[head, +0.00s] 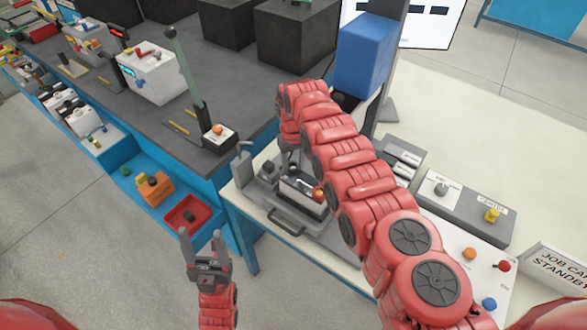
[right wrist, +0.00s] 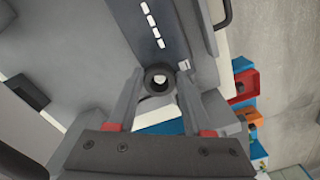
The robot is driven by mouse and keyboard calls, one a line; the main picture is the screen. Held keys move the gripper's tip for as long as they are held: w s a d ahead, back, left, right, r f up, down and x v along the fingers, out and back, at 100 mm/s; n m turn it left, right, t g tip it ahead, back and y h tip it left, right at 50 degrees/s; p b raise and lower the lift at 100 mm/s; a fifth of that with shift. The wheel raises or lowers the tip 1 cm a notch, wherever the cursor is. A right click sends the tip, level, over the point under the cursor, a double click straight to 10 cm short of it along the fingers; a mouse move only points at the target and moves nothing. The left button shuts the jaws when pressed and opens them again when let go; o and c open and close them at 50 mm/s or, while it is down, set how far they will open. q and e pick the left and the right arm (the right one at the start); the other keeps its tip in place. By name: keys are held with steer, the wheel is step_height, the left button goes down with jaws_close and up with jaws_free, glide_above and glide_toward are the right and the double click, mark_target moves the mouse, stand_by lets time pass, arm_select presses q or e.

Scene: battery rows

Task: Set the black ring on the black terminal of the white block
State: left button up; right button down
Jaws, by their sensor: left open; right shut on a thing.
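The white block (head: 300,205) sits in a grey fixture on the light table in the head view. It has a dark top and a red terminal (head: 318,193) at its right end. Its black terminal is not clear; my right arm covers part of this area. My right gripper (head: 288,160) points down just behind the block. In the right wrist view, the black ring (right wrist: 158,72) is between the fingertips of that gripper (right wrist: 160,78), which is shut on it. I cannot tell whether the ring touches anything below. My left gripper (head: 201,236) is open and empty, low in front of the tables.
The grey fixture (head: 288,222) has a front handle and a clamp (head: 244,160) at left. Blue bins with a red tray (head: 187,214) and an orange box (head: 153,190) lie left. A control panel (head: 455,205) and a job card (head: 560,268) stand right.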

steer(key=shift+s+r, duration=0.1)
steer(key=shift+f, duration=0.2)
steer(key=shift+c, duration=1.5)
jaws_free()
steer(key=shift+r, duration=0.15)
steer(key=shift+r, duration=0.25)
steer(key=shift+d+r, duration=0.1)
steer(key=shift+r, duration=0.15)
step_height(320, 180, up, 11)
steer(key=b, duration=0.4)
